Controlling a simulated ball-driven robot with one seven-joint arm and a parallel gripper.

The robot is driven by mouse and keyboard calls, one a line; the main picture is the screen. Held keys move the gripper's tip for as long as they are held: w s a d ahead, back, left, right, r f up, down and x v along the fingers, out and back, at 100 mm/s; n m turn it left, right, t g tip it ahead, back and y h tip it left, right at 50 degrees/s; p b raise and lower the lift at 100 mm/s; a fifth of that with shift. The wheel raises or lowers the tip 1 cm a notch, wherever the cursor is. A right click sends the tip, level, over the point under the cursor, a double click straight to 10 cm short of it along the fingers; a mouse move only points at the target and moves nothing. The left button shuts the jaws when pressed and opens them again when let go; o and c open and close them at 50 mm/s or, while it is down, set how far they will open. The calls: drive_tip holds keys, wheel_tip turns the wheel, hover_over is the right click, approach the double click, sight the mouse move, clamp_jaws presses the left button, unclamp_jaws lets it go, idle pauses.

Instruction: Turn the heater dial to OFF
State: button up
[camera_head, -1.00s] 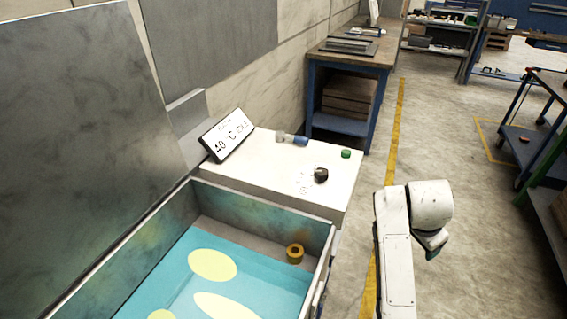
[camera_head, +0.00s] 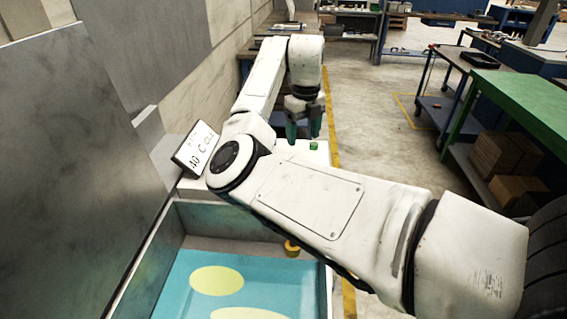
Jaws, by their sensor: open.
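My gripper (camera_head: 304,128) hangs fingers-down at the far end of the white panel top (camera_head: 318,158), its two teal-tipped fingers apart with nothing seen between them. The black heater dial is hidden behind my arm in this view. A green cap (camera_head: 313,145) on the panel top shows just below and right of the fingers. The tilted display (camera_head: 196,147) stands at the panel's left, its text partly readable, with a "C" and a number.
A basin with blue liquid and pale yellow patches (camera_head: 216,280) lies in front, with a yellow ring-like piece (camera_head: 292,248) by its far wall. A grey upright lid (camera_head: 50,170) stands left. A green-topped bench (camera_head: 520,100) stands right; floor between is clear.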

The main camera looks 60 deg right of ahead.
wheel_tip(320, 180, down, 11)
drive_tip(key=shift+r+p, duration=0.15)
drive_tip(key=shift+p, duration=0.7)
drive_tip(key=shift+c, duration=0.3)
drive_tip(key=c, duration=1)
drive_tip(key=shift+r+n, duration=0.1)
drive_tip(key=shift+n, duration=0.3)
drive_tip(key=n+p, duration=0.1)
drive_tip(key=n, duration=0.1)
drive_tip(key=shift+n+p, duration=0.3)
drive_tip(key=shift+w+n+p, duration=0.1)
drive_tip(key=shift+n+p, duration=0.85)
drive_tip(key=shift+n, duration=1.25)
